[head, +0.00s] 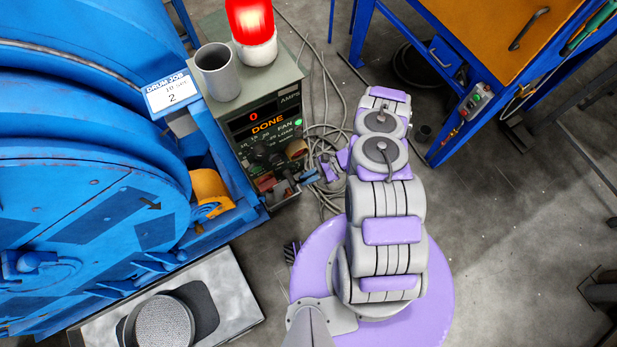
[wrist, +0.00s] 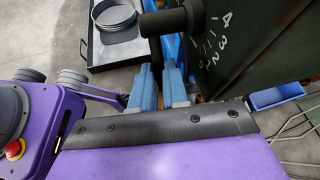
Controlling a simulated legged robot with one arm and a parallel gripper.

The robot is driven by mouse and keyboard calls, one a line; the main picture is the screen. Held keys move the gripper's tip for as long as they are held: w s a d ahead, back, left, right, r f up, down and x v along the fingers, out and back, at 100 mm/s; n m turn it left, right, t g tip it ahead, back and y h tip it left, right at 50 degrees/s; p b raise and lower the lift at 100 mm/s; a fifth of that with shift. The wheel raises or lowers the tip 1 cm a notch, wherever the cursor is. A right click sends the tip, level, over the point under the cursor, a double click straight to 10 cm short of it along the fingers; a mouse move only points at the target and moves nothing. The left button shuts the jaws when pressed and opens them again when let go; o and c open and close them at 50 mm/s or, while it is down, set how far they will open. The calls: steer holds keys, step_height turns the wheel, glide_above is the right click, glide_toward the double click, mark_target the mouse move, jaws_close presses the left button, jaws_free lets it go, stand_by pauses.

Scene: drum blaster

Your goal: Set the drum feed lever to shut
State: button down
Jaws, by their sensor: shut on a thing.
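The green-grey control box (head: 262,115) stands beside the blue drum machine (head: 85,190). Its display reads 0 AMPS and DONE. Several knobs and handles crowd its lower front, partly hidden by my gripper. In the wrist view, a thick black handle (wrist: 170,22) sticks out from the box's dark face, beside a scale with numbers around 0 to 4. My gripper (wrist: 158,84) has its blue fingers just below that handle, close together around a narrow dark part, which I take to be the drum feed lever. The lever's setting and any label are hidden.
A red lamp (head: 251,22) and a grey cup (head: 217,70) stand on the box. Loose cables (head: 322,140) lie on the floor beside it. A tray (head: 232,290) with a round sieve (head: 160,325) lies front left. A blue workbench (head: 450,60) stands back right. Floor at right is mostly clear.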

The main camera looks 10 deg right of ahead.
steer(key=shift+r, duration=0.1)
steer(key=c, duration=1.1)
jaws_free()
steer(key=shift+c, duration=0.2)
steer(key=p+v, duration=0.3)
steer(key=v, duration=1.4)
steer(key=shift+d+p, duration=0.25)
steer(key=shift+p, duration=0.05)
